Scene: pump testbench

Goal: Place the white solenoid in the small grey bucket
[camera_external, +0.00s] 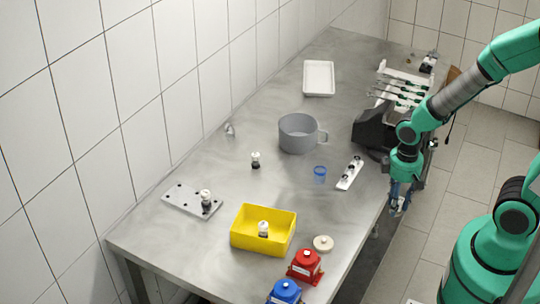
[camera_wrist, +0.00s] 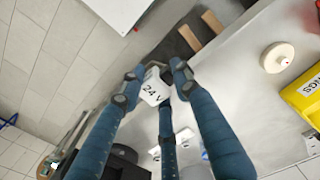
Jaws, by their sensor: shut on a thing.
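My gripper (camera_wrist: 152,78) is shut on the white solenoid (camera_wrist: 154,91), a small white block marked "24 V", held between the blue fingers in the wrist view. In the external view my gripper (camera_external: 398,207) points down at the table's right edge, and the solenoid cannot be made out there. The small grey bucket (camera_external: 298,135) has a side handle and stands upright mid-table, well to the left of and behind my gripper. Its inside floor is partly hidden by the front wall.
A yellow bin (camera_external: 262,240) with a white-topped part, a red part (camera_external: 305,267), a blue part (camera_external: 285,293) and a cream disc (camera_external: 323,243) are near the front. A black device (camera_external: 372,130) stands behind.

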